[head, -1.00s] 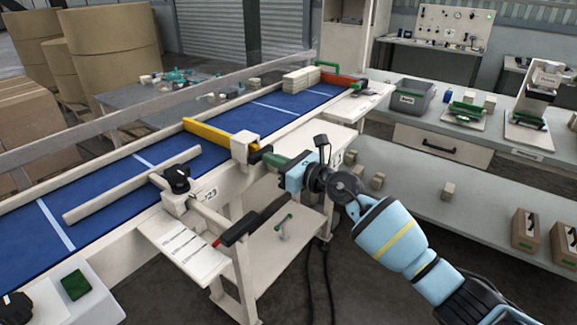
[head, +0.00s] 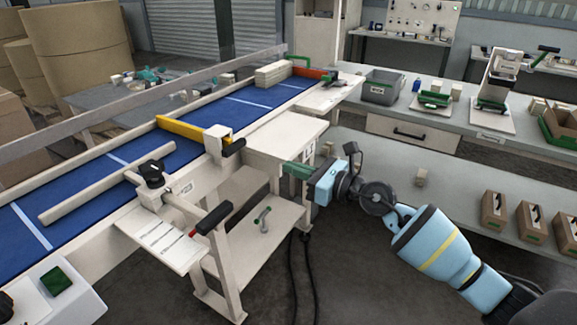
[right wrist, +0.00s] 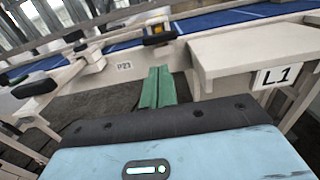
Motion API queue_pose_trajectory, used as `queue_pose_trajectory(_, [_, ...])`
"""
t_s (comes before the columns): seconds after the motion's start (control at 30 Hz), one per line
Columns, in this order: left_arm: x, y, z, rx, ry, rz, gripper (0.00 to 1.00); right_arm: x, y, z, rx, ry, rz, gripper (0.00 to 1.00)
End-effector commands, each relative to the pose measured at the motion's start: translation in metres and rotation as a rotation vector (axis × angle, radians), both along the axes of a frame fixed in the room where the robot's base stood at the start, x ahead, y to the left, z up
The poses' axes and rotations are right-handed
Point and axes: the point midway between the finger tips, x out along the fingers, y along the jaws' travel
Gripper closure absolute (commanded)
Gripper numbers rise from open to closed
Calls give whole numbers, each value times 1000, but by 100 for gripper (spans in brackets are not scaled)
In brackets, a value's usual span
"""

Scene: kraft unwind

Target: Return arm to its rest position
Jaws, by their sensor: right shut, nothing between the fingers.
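My right arm, light blue with a yellow band, reaches in from the lower right of the head view. Its gripper (head: 290,170) has green fingers, held together with nothing between them. In the head view it is just in front of the white side table of the conveyor, apart from it as far as I can tell. In the right wrist view the green fingers (right wrist: 157,88) lie side by side and point toward the gap left of the table marked L1 (right wrist: 262,55). My left gripper is not in view.
A blue conveyor (head: 120,160) with a yellow bar (head: 187,130) runs along the left. A lever with a black handle (head: 213,218) sticks out toward me. A bench with a grey bin (head: 381,88) stands at the right, with boxes (head: 494,210) on its lower shelf. Dark floor lies between.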

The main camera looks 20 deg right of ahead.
Motion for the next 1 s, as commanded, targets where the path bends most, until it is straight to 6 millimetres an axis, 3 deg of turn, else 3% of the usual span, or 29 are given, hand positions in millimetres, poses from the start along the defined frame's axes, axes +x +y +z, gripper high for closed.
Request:
queue_pose_trajectory(0.23, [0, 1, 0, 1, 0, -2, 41, -1, 1, -2, 12, 8, 2, 100])
queue_pose_trajectory(0.37, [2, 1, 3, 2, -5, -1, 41, -14, 10, -19, 133, 79, 11, 100])
queue_pose_trajectory(0.57, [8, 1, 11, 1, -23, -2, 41, -59, 27, -71, 602, 351, -10, 100])
queue_pose_trajectory(0.77, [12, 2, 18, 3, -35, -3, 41, -112, 25, -132, 1130, 662, -128, 100])
queue_pose_trajectory(1.0, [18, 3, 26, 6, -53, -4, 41, -197, 13, -217, 1750, 1001, -399, 100])
